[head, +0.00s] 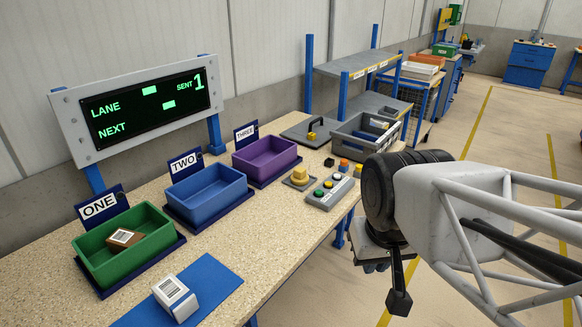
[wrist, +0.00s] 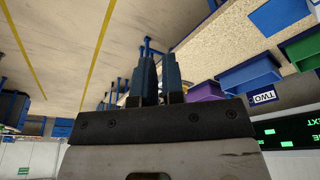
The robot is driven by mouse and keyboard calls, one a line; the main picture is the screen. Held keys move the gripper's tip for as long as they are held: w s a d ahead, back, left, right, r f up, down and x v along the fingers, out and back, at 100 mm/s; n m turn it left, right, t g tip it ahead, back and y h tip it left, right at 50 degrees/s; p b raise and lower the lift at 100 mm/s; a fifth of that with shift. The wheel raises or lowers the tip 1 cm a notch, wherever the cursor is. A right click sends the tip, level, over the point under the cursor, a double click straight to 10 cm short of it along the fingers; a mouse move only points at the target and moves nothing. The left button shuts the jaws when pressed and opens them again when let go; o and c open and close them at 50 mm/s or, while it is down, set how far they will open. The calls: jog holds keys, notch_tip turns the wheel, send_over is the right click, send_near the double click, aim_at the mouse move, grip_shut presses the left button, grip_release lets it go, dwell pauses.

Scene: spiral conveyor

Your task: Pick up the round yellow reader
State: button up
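The yellow reader (head: 299,174) is a round yellow piece on a grey base, on the table right of the purple bin. My gripper (head: 376,267) hangs in the air beyond the table's right edge, well apart from the reader and lower right of it in the head view. In the wrist view, my gripper's two dark blue fingers (wrist: 158,75) stand side by side with a narrow gap and nothing between them. I cannot make out the reader in the wrist view.
A button panel (head: 329,191) stands right of the reader. Green (head: 107,272), blue (head: 205,204) and purple (head: 265,164) bins line the table. A white labelled box (head: 175,296) sits on a blue mat (head: 217,282). A grey crate (head: 352,148) is behind the panel.

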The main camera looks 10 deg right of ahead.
jog(key=o, duration=1.1)
jog(key=shift+w+r, duration=0.1)
